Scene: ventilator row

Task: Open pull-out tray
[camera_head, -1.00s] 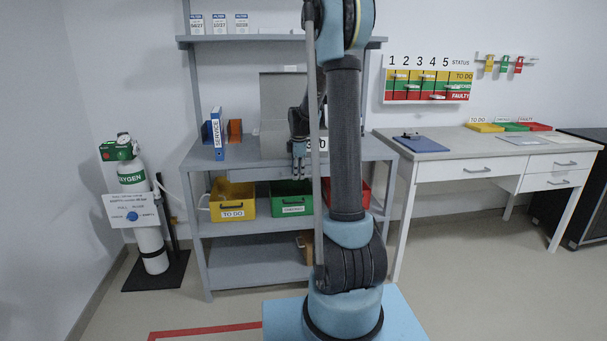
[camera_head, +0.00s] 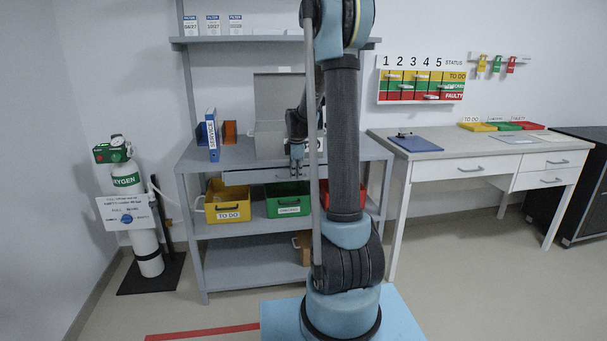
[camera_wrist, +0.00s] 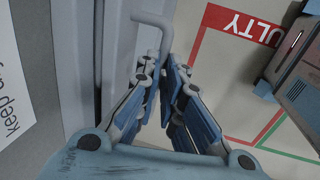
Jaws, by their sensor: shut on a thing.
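The pull-out tray (camera_head: 252,177) is a thin grey front just below the work surface of the grey shelf unit. I cannot tell from the head view how far it stands out. My gripper (camera_head: 297,168) is at its right part, with the fingers pointing down. In the wrist view, the grey bent bar handle (camera_wrist: 154,19) runs down between the fingers of my gripper (camera_wrist: 162,80), which is shut on it. The fingers hide the lower part of the handle.
On the work surface stand a blue SERVICE binder (camera_head: 212,135) and a grey case (camera_head: 275,105). Yellow (camera_head: 228,206), green (camera_head: 288,207) and red (camera_head: 350,197) bins are below. An oxygen cylinder (camera_head: 127,182) is left; a white desk (camera_head: 480,150) is right.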

